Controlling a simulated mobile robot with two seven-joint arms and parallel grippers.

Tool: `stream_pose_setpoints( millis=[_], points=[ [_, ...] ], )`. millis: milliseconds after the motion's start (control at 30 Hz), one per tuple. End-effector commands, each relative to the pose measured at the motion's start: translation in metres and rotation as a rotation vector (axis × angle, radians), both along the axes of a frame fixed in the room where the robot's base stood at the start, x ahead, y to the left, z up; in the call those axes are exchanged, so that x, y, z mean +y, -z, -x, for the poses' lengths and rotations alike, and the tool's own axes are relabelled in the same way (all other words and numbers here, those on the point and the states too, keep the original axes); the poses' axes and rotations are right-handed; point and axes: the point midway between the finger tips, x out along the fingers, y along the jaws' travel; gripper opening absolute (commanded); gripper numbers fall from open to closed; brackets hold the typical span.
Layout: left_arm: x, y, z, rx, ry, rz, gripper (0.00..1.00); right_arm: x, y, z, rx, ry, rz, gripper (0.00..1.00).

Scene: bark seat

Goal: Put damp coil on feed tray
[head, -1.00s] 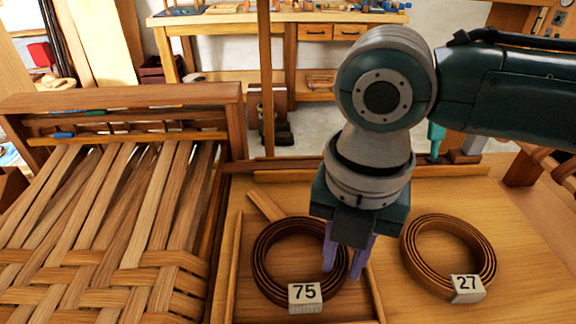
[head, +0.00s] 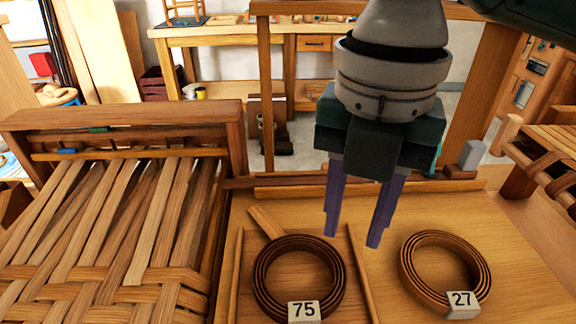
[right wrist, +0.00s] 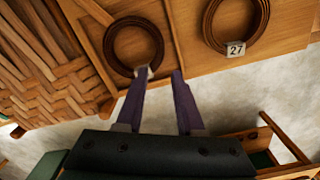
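A dark brown wound coil tagged 75 (head: 258,280) lies flat on a tray area bordered by thin wooden strips (head: 362,275); this may be the feed tray. A similar coil tagged 27 (head: 409,268) lies flat on the bare board to its right. Neither coil shows clearly which is damp. My right gripper (head: 353,240) is open and empty, its purple fingers pointing down above the gap between the coils. The right wrist view shows the spread fingers (right wrist: 160,72) with coil 75 (right wrist: 108,45) and coil 27 (right wrist: 207,25) beyond. My left gripper is not in view.
A woven bark seat (head: 110,240) with a raised wooden rail fills the left. A wooden post (head: 266,90) rises behind the board. Another woven piece (head: 550,150) stands at the right. Bare board (head: 510,250) lies right of coil 27.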

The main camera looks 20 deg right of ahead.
Motion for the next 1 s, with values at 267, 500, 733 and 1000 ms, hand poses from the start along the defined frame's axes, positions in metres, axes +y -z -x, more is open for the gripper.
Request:
stream_pose_setpoints(
  millis=[267,500,733,1000],
  points=[
    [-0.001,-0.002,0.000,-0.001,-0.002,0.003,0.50,0.013,-0.011,0.008,-0.007,0.061,-0.039,0.37],
    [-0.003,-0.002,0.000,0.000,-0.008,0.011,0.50,0.068,0.018,0.045,-0.024,0.640,-0.302,0.37],
    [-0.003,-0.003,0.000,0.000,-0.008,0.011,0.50,0.041,0.038,0.080,-0.005,1.549,-0.444,0.37],
    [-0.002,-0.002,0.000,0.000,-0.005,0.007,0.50,-0.033,0.052,0.126,-0.115,2.212,-0.383,0.37]
  ],
)
